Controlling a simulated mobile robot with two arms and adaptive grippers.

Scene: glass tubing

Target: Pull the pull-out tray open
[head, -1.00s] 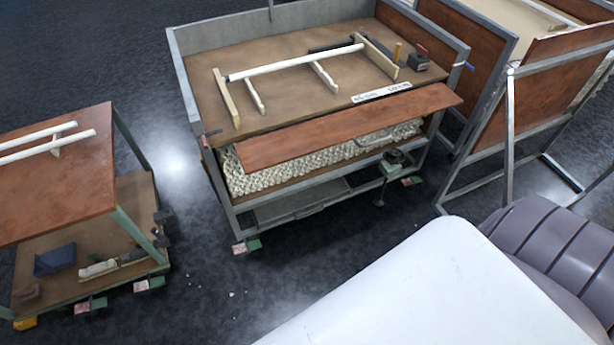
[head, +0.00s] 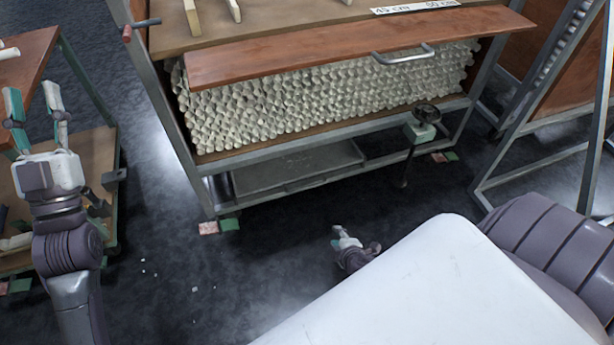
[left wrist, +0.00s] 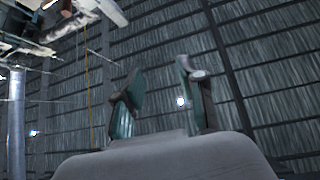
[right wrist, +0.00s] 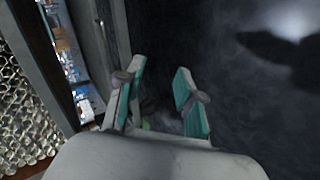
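The pull-out tray appears to be the reddish-brown board (head: 300,53) under the workbench top, with a curved metal handle (head: 404,56) on its front edge. My left gripper (head: 33,98) is raised at the far left of the head view, well away from the handle. Its fingers stand apart and empty in the left wrist view (left wrist: 160,80). My right gripper (head: 340,235) shows small, below the bench and beyond my white body. In the right wrist view (right wrist: 160,82) its fingers are apart with nothing between them. Neither gripper touches the handle.
A bundle of glass tubes (head: 320,100) fills the space under the board. A lower metal shelf (head: 300,168) and a small clamp-like device (head: 421,126) are below. A side cart (head: 95,165) stands left, a metal rack (head: 545,120) right. The floor between is mostly clear.

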